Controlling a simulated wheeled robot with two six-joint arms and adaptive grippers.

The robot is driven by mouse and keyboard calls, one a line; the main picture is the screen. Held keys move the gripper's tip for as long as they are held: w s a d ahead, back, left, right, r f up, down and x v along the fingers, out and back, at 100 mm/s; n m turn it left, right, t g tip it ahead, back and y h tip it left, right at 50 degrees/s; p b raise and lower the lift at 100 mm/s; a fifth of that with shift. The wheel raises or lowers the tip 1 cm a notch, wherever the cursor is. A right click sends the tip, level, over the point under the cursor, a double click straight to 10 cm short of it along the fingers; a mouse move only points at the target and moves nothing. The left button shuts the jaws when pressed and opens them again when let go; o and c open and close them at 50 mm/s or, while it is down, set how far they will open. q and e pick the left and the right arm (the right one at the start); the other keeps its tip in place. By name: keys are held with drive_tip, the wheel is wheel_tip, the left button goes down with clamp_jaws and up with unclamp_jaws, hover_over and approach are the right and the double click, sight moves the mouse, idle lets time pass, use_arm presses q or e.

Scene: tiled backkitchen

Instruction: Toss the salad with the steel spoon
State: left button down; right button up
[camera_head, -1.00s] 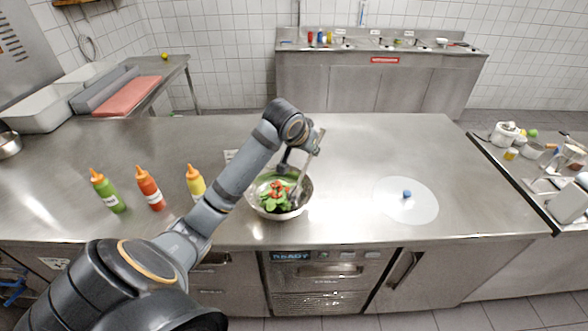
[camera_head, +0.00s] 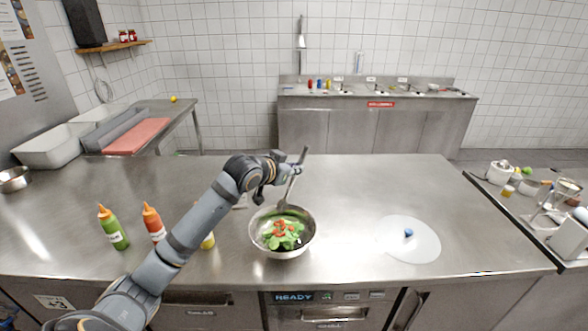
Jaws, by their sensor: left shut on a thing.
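The salad (camera_head: 281,235), green leaves with red pieces, lies in a steel bowl (camera_head: 300,250) on the steel counter. My left gripper (camera_head: 278,178) is above the bowl's far rim, shut on the steel spoon (camera_head: 293,181). The spoon is tilted, its handle end up to the right and its lower end down at the far side of the bowl. Whether the spoon touches the leaves I cannot tell. My right gripper is not in view.
A green bottle (camera_head: 113,228) and a red bottle (camera_head: 153,222) stand left of the bowl. A yellow bottle (camera_head: 208,241) is partly hidden by my left arm. A white round disc (camera_head: 425,240) with a blue knob (camera_head: 408,232) lies to the right. The counter between is clear.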

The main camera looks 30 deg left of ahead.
use_arm(q)
wheel_tip(320, 180, down, 12)
drive_tip(key=b, duration=0.7)
drive_tip(key=shift+w, duration=0.1)
